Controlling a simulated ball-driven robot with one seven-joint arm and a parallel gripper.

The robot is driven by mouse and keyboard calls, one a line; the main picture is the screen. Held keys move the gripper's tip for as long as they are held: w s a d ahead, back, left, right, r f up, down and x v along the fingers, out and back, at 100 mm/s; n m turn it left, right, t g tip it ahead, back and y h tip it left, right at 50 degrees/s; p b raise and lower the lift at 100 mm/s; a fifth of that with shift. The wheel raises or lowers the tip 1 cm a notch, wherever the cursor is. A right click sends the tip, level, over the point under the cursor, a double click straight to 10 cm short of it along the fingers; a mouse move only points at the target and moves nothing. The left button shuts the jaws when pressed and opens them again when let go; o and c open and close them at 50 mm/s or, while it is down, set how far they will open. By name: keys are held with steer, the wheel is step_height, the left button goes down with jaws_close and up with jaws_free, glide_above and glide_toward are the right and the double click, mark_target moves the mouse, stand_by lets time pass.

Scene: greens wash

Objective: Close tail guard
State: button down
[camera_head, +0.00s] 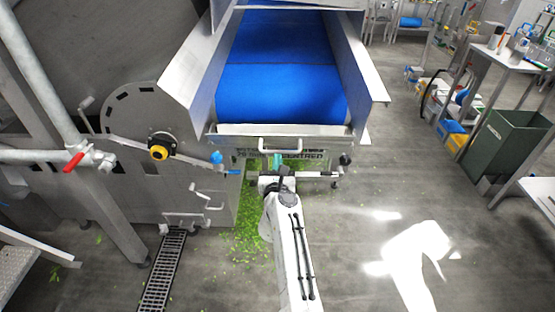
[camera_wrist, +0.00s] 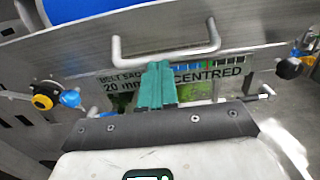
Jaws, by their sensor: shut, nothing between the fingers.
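The tail guard (camera_head: 240,130) is a grey metal panel across the near end of the blue conveyor belt (camera_head: 280,92). A U-shaped bar handle (camera_head: 268,149) is on its front; the handle also shows in the wrist view (camera_wrist: 120,50). Under the guard's edge is a label (camera_wrist: 222,73) reading about belt sag and "20 mm centred". My gripper (camera_head: 277,158) is shut and empty, just below the handle. In the wrist view its teal fingers (camera_wrist: 159,68) point up between the handle's ends, overlapping the label. I cannot tell whether they touch the guard.
A yellow-and-black knob (camera_head: 158,151) and a blue knob (camera_head: 216,157) sit left of the guard, a dark knob (camera_head: 345,159) at its right. Green leaf scraps (camera_head: 255,240) and a drain grate (camera_head: 163,270) are on the floor. The floor to the right is open up to a green bin (camera_head: 505,150).

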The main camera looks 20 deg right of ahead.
mark_target(278, 136)
steer(key=shift+w+d+r+p, duration=0.15)
steer(key=shift+r+p, duration=0.4)
steer(key=shift+p, duration=0.35)
steer(key=shift+w+d+r+p, duration=0.1)
steer(key=shift+w+r+p, duration=0.15)
steer(key=shift+r+p, duration=0.3)
steer(key=shift+w+r+p, duration=0.25)
steer(key=shift+r+p, duration=0.15)
steer(key=shift+r, duration=0.2)
steer(key=shift+w+d+r, duration=0.2)
steer(key=shift+w+r, duration=0.5)
steer(key=shift+r, duration=0.05)
steer(key=shift+w+d+r, duration=0.2)
steer(key=shift+w+r, duration=0.45)
steer(key=shift+r, duration=0.05)
